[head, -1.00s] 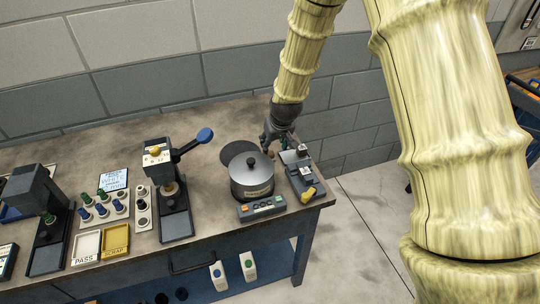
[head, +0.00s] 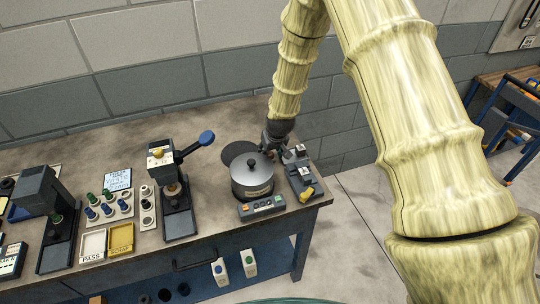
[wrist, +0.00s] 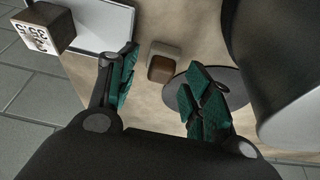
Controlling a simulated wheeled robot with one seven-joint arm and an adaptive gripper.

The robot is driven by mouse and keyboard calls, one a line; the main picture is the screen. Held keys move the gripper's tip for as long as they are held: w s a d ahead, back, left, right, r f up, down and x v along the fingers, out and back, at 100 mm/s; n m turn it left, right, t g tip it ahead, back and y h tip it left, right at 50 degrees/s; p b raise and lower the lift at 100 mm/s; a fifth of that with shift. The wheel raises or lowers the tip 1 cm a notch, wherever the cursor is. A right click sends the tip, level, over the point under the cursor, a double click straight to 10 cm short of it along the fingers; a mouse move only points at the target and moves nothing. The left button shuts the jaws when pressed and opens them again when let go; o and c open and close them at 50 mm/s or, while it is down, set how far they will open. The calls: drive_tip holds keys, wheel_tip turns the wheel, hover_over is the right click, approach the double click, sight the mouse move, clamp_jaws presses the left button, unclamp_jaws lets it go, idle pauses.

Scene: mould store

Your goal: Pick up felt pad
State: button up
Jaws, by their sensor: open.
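A small rounded block, pale grey with a brown face, lies on the table in the wrist view; it is probably the felt pad (wrist: 161,67). In the head view I cannot make it out behind my gripper (head: 268,147). In the wrist view my gripper (wrist: 160,88) is open, with its green-padded fingers apart. The block shows in the gap between and beyond the fingertips. I see no contact with it. Nothing is held.
A lidded pot (head: 252,178) stands close to my gripper, with a dark round disc (head: 240,150) behind it. A small grey device (head: 301,176) is on the right near the table (head: 215,225) edge. A lever press (head: 176,200) stands further left.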

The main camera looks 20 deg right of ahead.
sight(271, 154)
drive_tip(key=shift+f, duration=0.1)
drive_tip(key=c, duration=1)
drive_tip(key=shift+o, duration=0.2)
wheel_tip(271, 154, up, 10)
drive_tip(key=b, duration=0.3)
drive_tip(key=shift+b, duration=0.4)
